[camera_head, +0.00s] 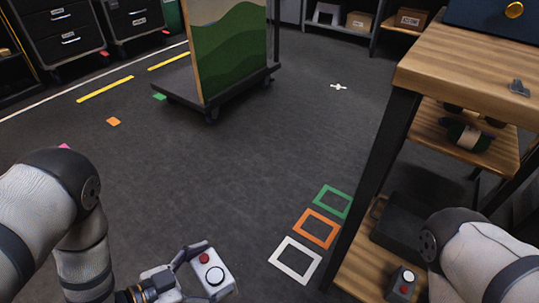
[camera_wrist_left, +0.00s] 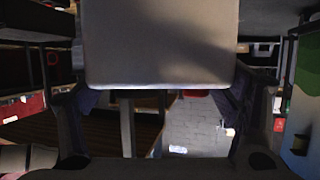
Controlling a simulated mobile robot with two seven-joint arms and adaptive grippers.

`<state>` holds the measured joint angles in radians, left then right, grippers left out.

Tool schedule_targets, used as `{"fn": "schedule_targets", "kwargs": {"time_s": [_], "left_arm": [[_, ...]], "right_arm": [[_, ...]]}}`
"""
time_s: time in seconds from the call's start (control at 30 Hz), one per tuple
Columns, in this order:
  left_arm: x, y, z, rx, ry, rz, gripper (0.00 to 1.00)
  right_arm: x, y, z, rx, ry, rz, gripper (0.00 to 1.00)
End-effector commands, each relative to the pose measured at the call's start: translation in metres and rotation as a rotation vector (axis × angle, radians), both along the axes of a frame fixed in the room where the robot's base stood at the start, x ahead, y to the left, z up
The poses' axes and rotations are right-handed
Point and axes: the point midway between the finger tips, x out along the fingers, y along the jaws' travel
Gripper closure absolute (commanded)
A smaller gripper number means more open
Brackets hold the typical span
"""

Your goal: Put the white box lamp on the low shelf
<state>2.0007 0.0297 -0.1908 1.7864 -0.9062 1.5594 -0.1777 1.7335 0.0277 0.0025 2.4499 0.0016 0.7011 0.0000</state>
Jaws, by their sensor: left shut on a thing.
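The white box lamp (camera_head: 221,285), a small white box with a red button and a dark-ringed pale disc on its top face, is held low at the bottom centre of the head view. My left gripper (camera_head: 196,270) is shut on it, with the fingers at its sides. In the left wrist view the box (camera_wrist_left: 160,45) fills the top middle between the fingers (camera_wrist_left: 160,110). The low shelf (camera_head: 356,274) is the wooden bottom board of the rack at the right, partly hidden by my right arm. My right gripper is out of view.
White (camera_head: 296,259), orange (camera_head: 316,228) and green (camera_head: 333,201) outlines mark otherwise clear floor. A cart (camera_head: 213,95) stands farther back.

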Motion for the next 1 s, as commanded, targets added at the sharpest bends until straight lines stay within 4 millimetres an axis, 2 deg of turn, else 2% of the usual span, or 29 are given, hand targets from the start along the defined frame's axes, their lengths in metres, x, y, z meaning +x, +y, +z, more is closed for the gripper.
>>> {"fn": "schedule_targets", "kwargs": {"time_s": [0.03,0.3,0.4,0.5,0.6,0.67,1.0], "left_arm": [[0.004,0.01,0.06,0.001,-0.024,-0.012,0.65],[-0.018,0.044,0.262,-0.001,-0.046,-0.05,0.65],[-0.028,0.049,0.324,0.001,-0.048,-0.049,0.65],[-0.039,0.051,0.367,0.0,-0.04,-0.048,0.65],[-0.046,0.052,0.391,-0.001,-0.026,-0.045,0.65],[-0.049,0.052,0.397,-0.001,-0.018,-0.045,0.65],[-0.052,0.052,0.394,0.002,0.001,-0.047,0.65]], "right_arm": [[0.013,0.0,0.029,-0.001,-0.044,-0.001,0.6],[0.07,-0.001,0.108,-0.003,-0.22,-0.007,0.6],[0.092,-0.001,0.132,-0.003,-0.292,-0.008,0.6],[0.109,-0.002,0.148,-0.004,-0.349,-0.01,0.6],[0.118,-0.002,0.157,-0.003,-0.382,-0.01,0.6],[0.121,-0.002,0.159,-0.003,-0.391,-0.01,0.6],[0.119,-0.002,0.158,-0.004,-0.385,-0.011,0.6]]}}
